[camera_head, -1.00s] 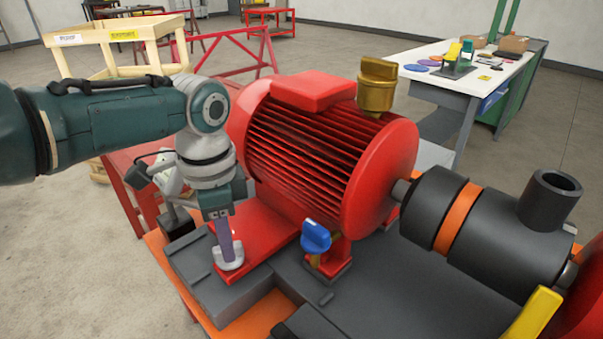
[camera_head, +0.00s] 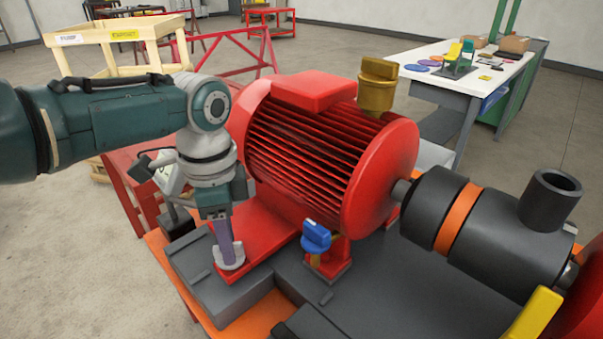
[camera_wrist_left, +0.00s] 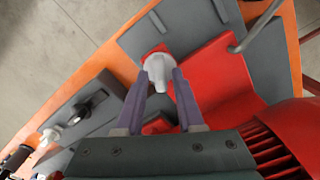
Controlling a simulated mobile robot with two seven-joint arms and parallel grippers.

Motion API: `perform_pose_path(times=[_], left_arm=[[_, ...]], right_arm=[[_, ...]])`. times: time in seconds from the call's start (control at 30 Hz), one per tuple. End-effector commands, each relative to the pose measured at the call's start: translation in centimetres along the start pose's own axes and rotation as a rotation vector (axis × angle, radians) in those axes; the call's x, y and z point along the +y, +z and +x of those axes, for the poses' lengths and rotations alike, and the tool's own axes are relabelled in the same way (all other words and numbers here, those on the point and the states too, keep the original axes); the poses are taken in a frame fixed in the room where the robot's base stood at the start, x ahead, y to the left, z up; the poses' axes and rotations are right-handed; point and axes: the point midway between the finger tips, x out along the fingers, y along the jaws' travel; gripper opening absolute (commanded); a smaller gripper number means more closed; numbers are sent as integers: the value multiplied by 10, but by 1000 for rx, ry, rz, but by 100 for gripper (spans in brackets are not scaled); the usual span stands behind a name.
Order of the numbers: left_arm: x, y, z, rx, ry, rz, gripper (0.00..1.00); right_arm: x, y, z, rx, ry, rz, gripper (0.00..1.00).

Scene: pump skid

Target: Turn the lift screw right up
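The lift screw seems to be the pale grey knob (camera_head: 232,262) on the skid beside the motor's red base. In the left wrist view the knob (camera_wrist_left: 156,68) has a round head with a raised bar. My left gripper (camera_head: 226,250) points down at the knob from above. In the wrist view its two purple fingers (camera_wrist_left: 161,80) stand apart, one on each side of the bar. Narrow gaps seem to show between fingers and bar. A blue knob (camera_head: 316,236) stands at the motor's near foot. My right gripper is not in view.
The red finned motor (camera_head: 320,150) stands close right of my left gripper, with a brass cap (camera_head: 377,85) on top. A dark pump (camera_head: 480,230) lies farther right. A white-topped table (camera_head: 420,58) stands behind. Open floor lies to the left.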

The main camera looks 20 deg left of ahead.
Motion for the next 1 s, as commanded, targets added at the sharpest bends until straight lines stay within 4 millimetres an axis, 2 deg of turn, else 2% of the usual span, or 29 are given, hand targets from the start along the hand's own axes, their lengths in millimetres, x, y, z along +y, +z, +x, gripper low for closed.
perform_pose_path(times=[0.03,0.1,0.4,0.47,0.8,1.0], left_arm=[[0,0,0,-1,0,-1,44],[0,1,1,-1,0,-1,50],[0,1,-4,-1,-2,-2,50],[-1,1,-12,-1,-2,-1,50],[-1,1,-77,-1,-4,0,50],[0,0,-97,-1,-2,-1,50]], right_arm=[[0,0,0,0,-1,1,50],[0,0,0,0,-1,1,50],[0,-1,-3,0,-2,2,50],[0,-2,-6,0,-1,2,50],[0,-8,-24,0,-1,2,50],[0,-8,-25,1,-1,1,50]])
